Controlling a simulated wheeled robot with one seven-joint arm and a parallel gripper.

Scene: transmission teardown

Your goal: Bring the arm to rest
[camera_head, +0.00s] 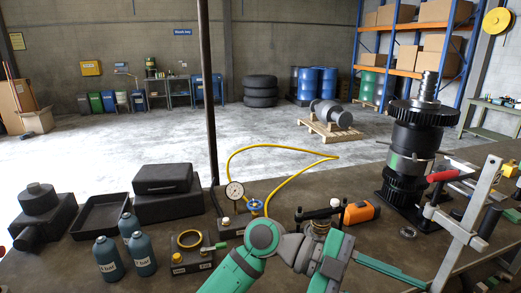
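My green and grey arm (264,237) rises from the bottom edge in the middle of the view. It bends at a grey joint and runs right to a second green section (335,258) that goes down toward the bottom edge. I cannot make out any fingertips, so my gripper is not seen. Nothing shows as held. The arm's bent part is in front of the workbench (130,268) and hides part of its top.
A tall dark gear assembly (413,150) stands at right, beside a grey and red clamp (462,215). An orange tool (362,211), dial gauge (235,191) and yellow hose (236,152) lie behind my arm. Blue-grey bottles (107,260) and black tray (98,216) are left. A dark post (208,90) rises behind.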

